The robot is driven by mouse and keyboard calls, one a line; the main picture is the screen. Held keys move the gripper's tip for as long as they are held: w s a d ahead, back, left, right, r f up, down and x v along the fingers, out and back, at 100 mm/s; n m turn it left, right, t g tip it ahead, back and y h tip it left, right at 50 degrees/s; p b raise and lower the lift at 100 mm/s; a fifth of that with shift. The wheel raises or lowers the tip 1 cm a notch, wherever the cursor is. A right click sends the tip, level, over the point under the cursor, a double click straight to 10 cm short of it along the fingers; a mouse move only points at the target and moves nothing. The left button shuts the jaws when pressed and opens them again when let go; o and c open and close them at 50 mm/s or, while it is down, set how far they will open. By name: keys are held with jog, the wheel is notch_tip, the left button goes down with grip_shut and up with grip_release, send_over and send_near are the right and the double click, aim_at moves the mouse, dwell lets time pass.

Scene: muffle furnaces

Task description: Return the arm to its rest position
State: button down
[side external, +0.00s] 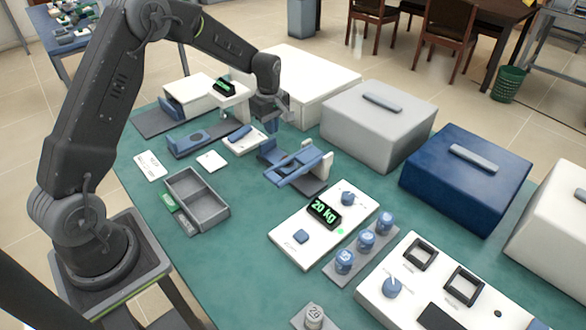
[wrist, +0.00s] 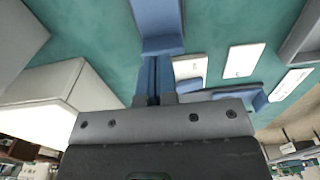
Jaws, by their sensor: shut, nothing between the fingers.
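My gripper (side external: 270,108) hangs from my dark arm, above the back part of the green bench and in front of the white box. In the wrist view its two blue-grey fingers (wrist: 155,80) are together, with nothing between them. My arm is raised and reaches out across the bench from its base at the left. The fingertips are small and partly hidden in the side view. A blue and white cradle-like device (side external: 295,163) stands close by, in front and to the right of my gripper. I cannot tell the exact gap between them.
A white box (side external: 312,85), a grey box (side external: 378,125) and a blue box (side external: 465,178) line the bench's back edge. A white panel reading "20 kg" (side external: 295,245) and blue weights (side external: 365,240) lie in front. Bare green bench (side external: 235,255) shows between.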

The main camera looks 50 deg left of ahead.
jog(key=s+d+r+m+t, duration=0.1)
jog(key=s+d+r+m, duration=0.35)
jog(key=r, duration=0.35)
jog(key=s+d+r+m+t, duration=0.2)
jog(key=s+d+r+m, duration=0.2)
jog(key=s+r, duration=0.3)
jog(key=s+d+r+m+t, duration=0.1)
jog(key=s+d+r+m, duration=0.1)
jog(key=s, duration=0.6)
jog(key=s+d+r+m+t, duration=0.1)
jog(key=s+d+r+m, duration=0.2)
jog(key=s+m, duration=0.4)
jog(key=shift+s+d+t, duration=0.3)
jog(key=shift+s+d, duration=0.55)
jog(key=shift+s, duration=0.2)
jog(key=c, duration=1.8)
grip_release()
